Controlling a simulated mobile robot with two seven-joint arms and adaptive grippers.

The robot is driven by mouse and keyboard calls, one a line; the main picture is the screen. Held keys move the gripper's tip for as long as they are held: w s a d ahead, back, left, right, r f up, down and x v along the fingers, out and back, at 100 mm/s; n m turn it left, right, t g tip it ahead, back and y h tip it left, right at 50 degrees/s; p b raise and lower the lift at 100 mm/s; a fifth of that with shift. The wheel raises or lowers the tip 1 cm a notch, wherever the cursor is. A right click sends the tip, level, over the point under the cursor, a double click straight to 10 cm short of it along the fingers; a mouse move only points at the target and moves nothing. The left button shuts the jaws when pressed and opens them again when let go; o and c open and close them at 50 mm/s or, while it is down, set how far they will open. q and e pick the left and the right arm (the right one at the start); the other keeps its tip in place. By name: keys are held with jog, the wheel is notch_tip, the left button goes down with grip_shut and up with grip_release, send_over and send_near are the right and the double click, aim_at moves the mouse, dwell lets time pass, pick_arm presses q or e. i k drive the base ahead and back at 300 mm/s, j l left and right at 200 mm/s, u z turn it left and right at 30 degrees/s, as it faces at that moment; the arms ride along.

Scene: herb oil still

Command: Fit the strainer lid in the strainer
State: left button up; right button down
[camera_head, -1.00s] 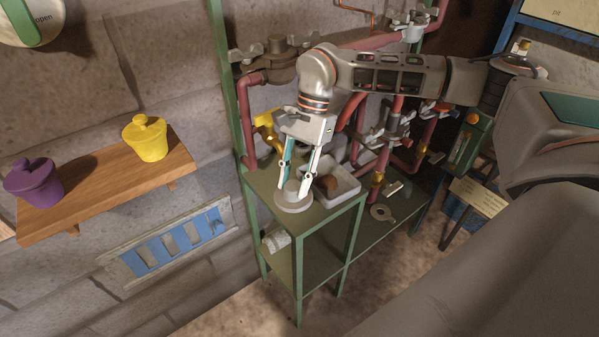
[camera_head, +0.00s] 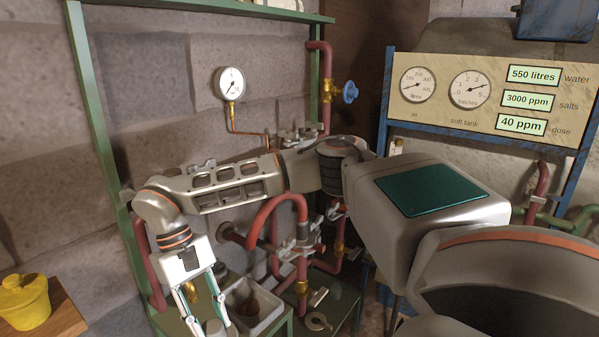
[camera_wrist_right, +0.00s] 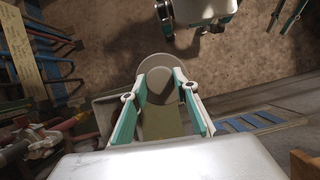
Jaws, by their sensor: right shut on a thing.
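My right gripper (camera_head: 207,308) hangs down at the bottom left of the head view, its arm reaching in from the right. It is shut on a grey knobbed piece (camera_head: 214,328) that looks like the strainer lid. In the right wrist view the round grey lid (camera_wrist_right: 155,62) shows beyond the fingers of the right gripper (camera_wrist_right: 160,85), with its knob between them. Whether the lid touches the green stand's top cannot be told. I cannot make out the strainer for certain in either view. My left gripper is not seen in the head view.
A white tray (camera_head: 236,296) with a brown thing in it stands close right of the gripper. Red pipes and valves (camera_head: 300,250) crowd behind it. A yellow lidded pot (camera_head: 24,303) is on the wooden shelf at left. A green upright (camera_head: 97,120) stands left of the arm.

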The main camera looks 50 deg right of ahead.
aim_at(282, 133)
jog(key=k+l, duration=0.1)
jog(key=l, duration=0.95)
jog(key=k+l, duration=0.15)
jog(key=l, duration=0.4)
